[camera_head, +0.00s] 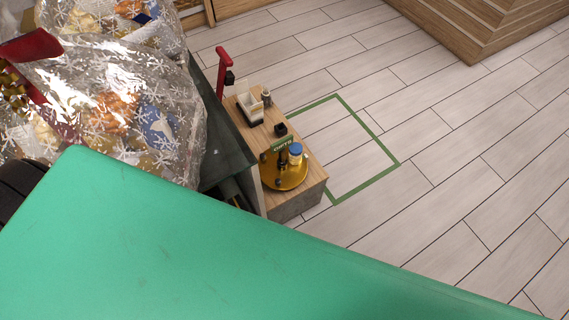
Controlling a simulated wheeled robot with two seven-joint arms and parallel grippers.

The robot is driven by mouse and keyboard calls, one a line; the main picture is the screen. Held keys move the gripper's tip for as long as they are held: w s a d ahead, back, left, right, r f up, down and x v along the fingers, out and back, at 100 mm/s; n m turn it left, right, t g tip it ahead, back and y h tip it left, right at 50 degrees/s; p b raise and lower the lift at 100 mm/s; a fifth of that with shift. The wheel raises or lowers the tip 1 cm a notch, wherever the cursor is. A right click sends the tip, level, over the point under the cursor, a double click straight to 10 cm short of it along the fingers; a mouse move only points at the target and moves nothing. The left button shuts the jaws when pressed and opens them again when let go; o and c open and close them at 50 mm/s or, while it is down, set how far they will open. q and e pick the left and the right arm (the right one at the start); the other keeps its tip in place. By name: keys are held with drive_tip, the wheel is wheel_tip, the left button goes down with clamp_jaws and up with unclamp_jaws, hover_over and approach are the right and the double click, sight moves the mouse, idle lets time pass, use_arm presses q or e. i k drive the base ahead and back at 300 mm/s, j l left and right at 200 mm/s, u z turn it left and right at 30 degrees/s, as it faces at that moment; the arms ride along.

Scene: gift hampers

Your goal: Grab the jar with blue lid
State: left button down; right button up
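A small jar with a blue lid (295,149) stands upright on a round golden tray (287,181), on a wooden stand. A small dark bottle (282,158) stands close to its left, and a green sign (282,143) is behind them. The jar's body looks yellowish, but it is too small to see in detail. Neither of my grippers is in view, and nothing is seen touching the jar.
A large green surface (180,245) fills the foreground. Snowflake-patterned cellophane hampers (150,110) crowd the left. The stand (310,175) also holds a white box (250,107) and small dark items. A green floor outline (372,135) encloses clear tiles at right.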

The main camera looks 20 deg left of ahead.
sight(295, 151)
drive_tip(key=i+l+u, duration=0.15)
drive_tip(key=u, duration=0.7)
drive_tip(key=i+l+u, duration=0.25)
drive_tip(key=l, duration=0.25)
drive_tip(key=i+l+u, duration=0.1)
drive_tip(key=l+u, duration=0.15)
drive_tip(key=l, duration=0.25)
drive_tip(key=l+u, duration=0.25)
drive_tip(key=l, duration=0.25)
drive_tip(key=i+l+u, duration=0.1)
drive_tip(key=l+u, duration=0.15)
drive_tip(key=l, duration=0.35)
